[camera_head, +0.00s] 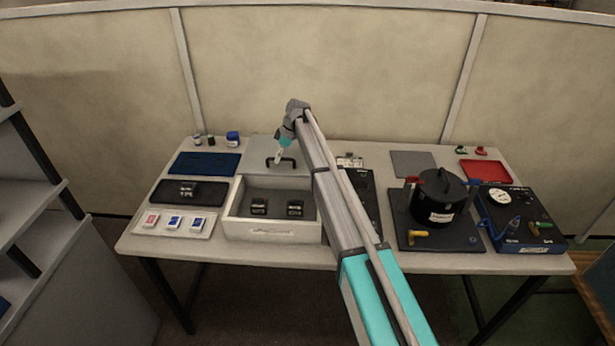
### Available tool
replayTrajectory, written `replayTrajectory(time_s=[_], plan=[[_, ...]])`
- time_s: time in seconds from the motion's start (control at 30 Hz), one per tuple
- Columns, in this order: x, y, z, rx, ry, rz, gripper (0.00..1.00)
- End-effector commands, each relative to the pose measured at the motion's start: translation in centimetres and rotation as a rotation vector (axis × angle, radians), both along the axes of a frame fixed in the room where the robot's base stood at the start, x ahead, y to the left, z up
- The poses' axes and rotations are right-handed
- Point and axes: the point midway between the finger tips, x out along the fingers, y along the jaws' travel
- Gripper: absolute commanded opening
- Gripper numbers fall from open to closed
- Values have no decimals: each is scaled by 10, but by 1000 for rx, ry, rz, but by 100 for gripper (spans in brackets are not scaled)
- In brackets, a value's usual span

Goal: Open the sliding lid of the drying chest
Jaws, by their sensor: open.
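The drying chest (273,232) is a pale box at the front left of the table. Its grey sliding lid (262,150) sits toward the back, and the front part of the chest is uncovered. Two small dark blocks (259,207) (295,209) lie inside on a dark floor. A dark arched handle (289,161) stands on the lid. My gripper (279,158) is open, pointing down at the handle's left side. The view is too small to tell whether it touches the handle. My arm hides the chest's right edge.
A dark tray (170,192) with a small block and a white holder with several cards (173,222) stand left. A black lidded pot (440,198) and a blue gauge box (520,218) stand right. A partition wall (330,70) runs behind the table.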

Motion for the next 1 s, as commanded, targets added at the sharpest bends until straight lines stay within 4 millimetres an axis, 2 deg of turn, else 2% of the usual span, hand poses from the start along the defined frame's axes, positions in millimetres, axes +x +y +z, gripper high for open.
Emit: replayTrajectory(time_s=[0.27,1.0], plan=[[-30,0,0,0,1,0,54],[-134,-1,0,0,1,1,54]])
